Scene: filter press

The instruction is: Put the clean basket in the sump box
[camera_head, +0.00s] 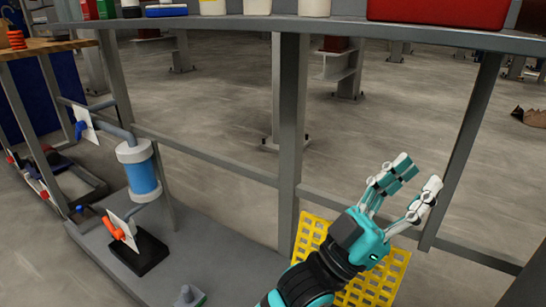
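A yellow basket with a grid of square holes (312,232) is at the bottom centre-right, partly hidden by my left arm and cut off by the picture's lower edge. My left gripper (419,172), teal with pale fingertips, is in front of the basket in the picture. Its fingers point up and to the right, past the basket. They are spread apart with nothing between them. I cannot tell whether the gripper body touches the basket. No sump box can be made out for certain. My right gripper is not in view.
A grey metal frame with an upright post (289,120) and a shelf (330,28) stands ahead. A blue filter housing with pipes (143,178) and a black tray (140,255) are on the left. A red bin (440,12) is on the shelf. Open floor lies behind.

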